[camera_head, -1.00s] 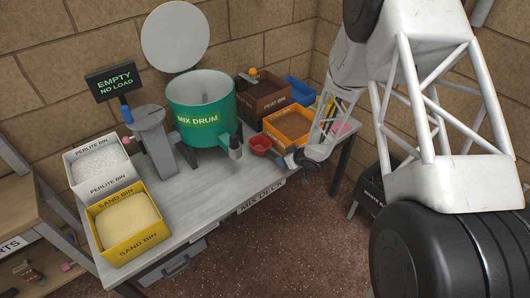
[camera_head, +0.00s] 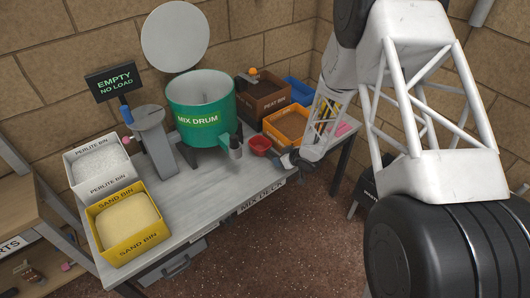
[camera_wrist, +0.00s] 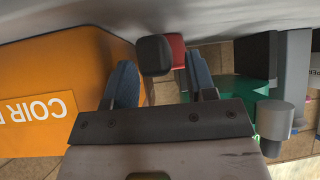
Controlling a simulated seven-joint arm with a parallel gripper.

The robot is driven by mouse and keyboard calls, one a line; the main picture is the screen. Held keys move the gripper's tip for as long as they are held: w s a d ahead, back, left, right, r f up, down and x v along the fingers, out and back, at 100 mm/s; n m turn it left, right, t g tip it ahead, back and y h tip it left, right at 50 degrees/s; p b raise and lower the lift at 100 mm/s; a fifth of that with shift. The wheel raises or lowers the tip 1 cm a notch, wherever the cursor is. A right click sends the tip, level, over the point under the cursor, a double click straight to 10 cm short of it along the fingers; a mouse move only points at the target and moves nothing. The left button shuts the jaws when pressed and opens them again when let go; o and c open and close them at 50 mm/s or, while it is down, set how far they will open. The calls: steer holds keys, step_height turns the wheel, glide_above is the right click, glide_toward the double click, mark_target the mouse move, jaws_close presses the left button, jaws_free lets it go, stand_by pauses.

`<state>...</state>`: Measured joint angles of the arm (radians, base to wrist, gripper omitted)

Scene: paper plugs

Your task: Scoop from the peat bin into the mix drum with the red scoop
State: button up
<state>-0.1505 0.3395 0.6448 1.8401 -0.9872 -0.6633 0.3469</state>
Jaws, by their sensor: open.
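The red scoop (camera_head: 259,144) rests on the mix deck in front of the mix drum, its bowl showing in the head view. My gripper (camera_head: 283,159) is low over the deck, just right of the scoop. In the wrist view my gripper (camera_wrist: 161,84) is open, and a black block (camera_wrist: 153,55), apparently the scoop's handle end, shows between the fingertips with a bit of red (camera_wrist: 177,52) behind it. I cannot tell whether the fingers touch it. The green mix drum (camera_head: 202,105) stands open at the back. The dark brown peat bin (camera_head: 262,102) is right of it.
The orange coir bin (camera_head: 287,127), also large in the wrist view (camera_wrist: 60,90), stands close to my gripper. The perlite bin (camera_head: 103,188) and yellow sand bin (camera_head: 139,240) stand at the left. A sign (camera_head: 111,82) reads "EMPTY NO LOAD". The deck's front middle is clear.

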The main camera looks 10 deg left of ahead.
mark_target(273, 153)
steer(key=shift+x, duration=1.25)
steer(key=shift+a+r, duration=0.1)
steer(key=shift+a, duration=0.1)
steer(key=c, duration=0.9)
steer(key=shift+r, duration=0.1)
steer(key=shift+w+a+r, duration=0.1)
steer(key=shift+w+r, duration=0.05)
steer(key=shift+r, duration=0.45)
steer(key=shift+w+r, duration=0.15)
steer(key=shift+r, duration=0.45)
steer(key=shift+a+r, duration=0.2)
steer(key=shift+r, duration=0.4)
steer(key=shift+c, duration=0.2)
steer(key=shift+s+d+r, duration=0.15)
steer(key=shift+d+r, duration=0.3)
steer(key=shift+r, duration=0.2)
